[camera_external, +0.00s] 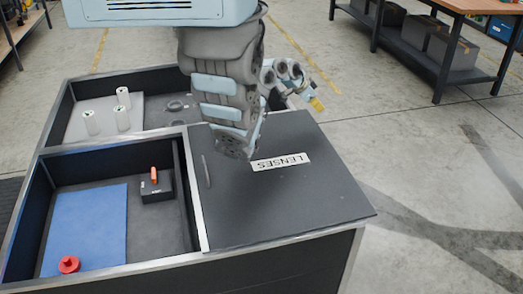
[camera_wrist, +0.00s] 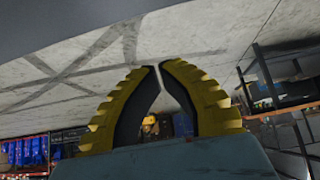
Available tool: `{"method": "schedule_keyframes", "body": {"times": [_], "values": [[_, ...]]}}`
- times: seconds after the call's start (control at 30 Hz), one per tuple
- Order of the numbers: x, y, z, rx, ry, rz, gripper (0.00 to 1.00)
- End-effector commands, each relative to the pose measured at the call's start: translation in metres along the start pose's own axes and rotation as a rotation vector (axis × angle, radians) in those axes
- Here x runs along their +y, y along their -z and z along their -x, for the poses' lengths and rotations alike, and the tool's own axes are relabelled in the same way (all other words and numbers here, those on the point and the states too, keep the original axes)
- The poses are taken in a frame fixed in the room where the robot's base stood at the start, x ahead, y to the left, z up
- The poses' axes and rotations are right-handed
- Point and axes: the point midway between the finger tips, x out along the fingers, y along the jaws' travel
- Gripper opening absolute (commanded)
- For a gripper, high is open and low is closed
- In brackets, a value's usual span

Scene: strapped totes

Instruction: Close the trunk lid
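The dark grey lid (camera_external: 275,205) with a white LENSES label (camera_external: 281,162) lies flat over the right part of the black box in the external view. It looks level with the rim, and a slim handle (camera_external: 206,171) sits near its left edge. My arm hides part of its far side. My gripper (camera_external: 316,103) is beyond the lid's far edge, pointing right, apart from the label and handle. In the wrist view my yellow ribbed fingers (camera_wrist: 160,65) nearly meet at the tips, with nothing between them.
The left compartments are uncovered: white cylinders (camera_external: 122,109) at the back, a blue panel (camera_external: 88,225), a red knob (camera_external: 69,264) and a small black box (camera_external: 157,187) in front. A workbench (camera_external: 450,55) stands at the back right. The floor to the right is clear.

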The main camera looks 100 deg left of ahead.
Motion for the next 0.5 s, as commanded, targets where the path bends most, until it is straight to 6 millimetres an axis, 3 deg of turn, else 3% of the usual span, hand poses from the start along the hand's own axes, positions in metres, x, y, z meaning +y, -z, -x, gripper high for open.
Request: {"method": "schedule_keyframes", "body": {"times": [0.27, 0.5], "values": [[0.003, -0.001, -0.013, 0.002, -0.005, -0.006, 0.0], [0.004, -0.001, -0.047, 0.001, -0.006, -0.008, 0.0]]}}
